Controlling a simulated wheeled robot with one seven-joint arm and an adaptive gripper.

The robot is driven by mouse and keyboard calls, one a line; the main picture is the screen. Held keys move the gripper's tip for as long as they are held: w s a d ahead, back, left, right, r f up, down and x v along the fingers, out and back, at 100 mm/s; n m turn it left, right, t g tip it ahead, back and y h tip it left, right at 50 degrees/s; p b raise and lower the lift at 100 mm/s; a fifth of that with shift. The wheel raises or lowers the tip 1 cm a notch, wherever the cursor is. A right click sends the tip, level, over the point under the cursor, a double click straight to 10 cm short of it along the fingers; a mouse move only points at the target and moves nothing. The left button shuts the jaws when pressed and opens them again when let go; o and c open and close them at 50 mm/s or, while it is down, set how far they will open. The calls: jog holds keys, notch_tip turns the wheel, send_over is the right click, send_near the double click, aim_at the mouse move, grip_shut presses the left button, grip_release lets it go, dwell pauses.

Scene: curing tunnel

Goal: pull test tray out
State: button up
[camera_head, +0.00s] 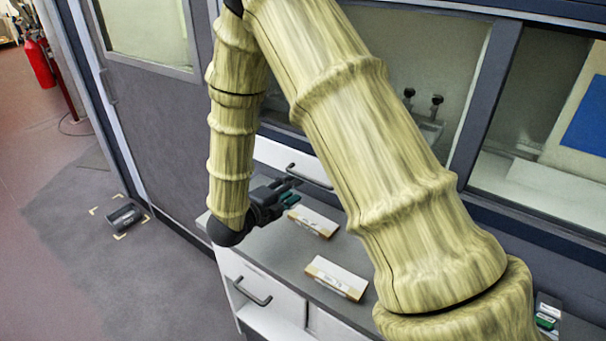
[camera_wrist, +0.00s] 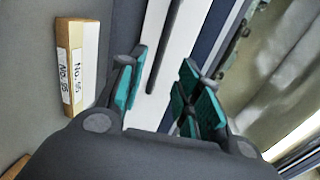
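A white tray or drawer front (camera_head: 272,155) with a dark bar handle (camera_head: 308,177) sits in the cabinet face just behind the counter. I take it to be the test tray; no label on it is readable. It looks closed. In the wrist view, the white front (camera_wrist: 180,60) and its dark handle (camera_wrist: 164,45) lie ahead, beyond the fingertips. My gripper (camera_head: 288,192) is low over the counter, in front of the handle. Its teal-padded fingers (camera_wrist: 163,88) are apart with nothing between them. The arm hides part of the cabinet in the head view.
Two labelled white-and-tan blocks, one nearer the cabinet (camera_head: 313,222) and one nearer the front (camera_head: 336,278), lie on the grey counter (camera_head: 283,250). A white drawer (camera_head: 275,293) is below. A dark box (camera_head: 124,215) sits on the floor at left.

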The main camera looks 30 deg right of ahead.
aim_at(307, 180)
jog(key=p+x, duration=0.2)
jog(key=x, duration=0.5)
jog(key=shift+w+d+p, duration=0.15)
jog(key=shift+d+p, duration=0.2)
jog(key=shift+d, duration=0.3)
jog(key=shift+w+d+f, duration=0.35)
jog(key=shift+w, duration=0.05)
jog(key=shift+s+r, duration=0.1)
jog(key=shift+s, duration=0.05)
grip_shut()
